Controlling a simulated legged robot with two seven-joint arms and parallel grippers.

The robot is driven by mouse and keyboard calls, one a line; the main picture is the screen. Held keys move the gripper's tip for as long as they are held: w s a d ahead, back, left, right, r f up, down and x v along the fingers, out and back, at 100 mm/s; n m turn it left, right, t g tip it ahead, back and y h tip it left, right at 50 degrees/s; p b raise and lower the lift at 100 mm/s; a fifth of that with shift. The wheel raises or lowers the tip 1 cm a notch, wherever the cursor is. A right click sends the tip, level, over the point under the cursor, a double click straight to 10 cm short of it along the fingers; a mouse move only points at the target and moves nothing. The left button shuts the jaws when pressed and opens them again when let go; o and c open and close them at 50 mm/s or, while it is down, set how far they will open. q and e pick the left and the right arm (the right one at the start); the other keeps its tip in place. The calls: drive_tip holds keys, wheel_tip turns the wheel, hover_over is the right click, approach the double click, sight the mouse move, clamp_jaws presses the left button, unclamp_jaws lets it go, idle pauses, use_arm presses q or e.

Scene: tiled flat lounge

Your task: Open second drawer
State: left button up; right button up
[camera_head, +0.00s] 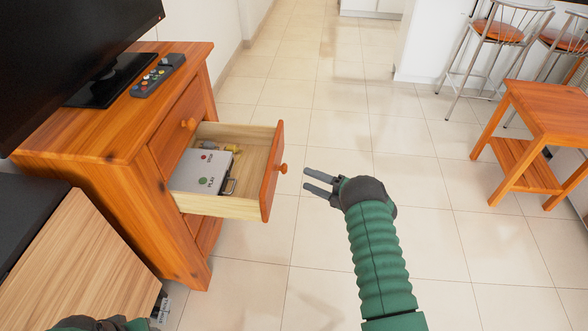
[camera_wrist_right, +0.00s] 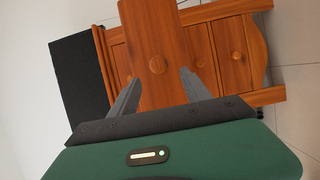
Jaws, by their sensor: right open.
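The second drawer (camera_head: 232,206) of an orange wooden cabinet (camera_head: 80,135) stands pulled well out in the head view. Its front has a round knob (camera_head: 283,168). My right gripper (camera_head: 305,179) is open and empty, just right of the knob, with a small gap between. In the right wrist view the knob (camera_wrist_right: 157,65) and drawer front (camera_wrist_right: 155,95) show between the spread fingers of my right gripper (camera_wrist_right: 160,86). My left gripper (camera_head: 95,323) shows only as a dark part at the bottom edge; its fingers cannot be made out.
The drawer holds a grey box (camera_head: 200,170) marked STOP and PLAY and a yellowish item (camera_head: 228,149). A closed drawer (camera_head: 180,125) lies above. A television (camera_head: 70,35) and a button panel (camera_head: 158,75) stand on the cabinet. The tiled floor (camera_head: 340,130) is clear; a small table (camera_head: 550,105) is right.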

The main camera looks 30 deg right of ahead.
drive_tip(key=p+v, duration=0.1)
drive_tip(key=v, duration=0.7)
drive_tip(key=shift+f, duration=0.15)
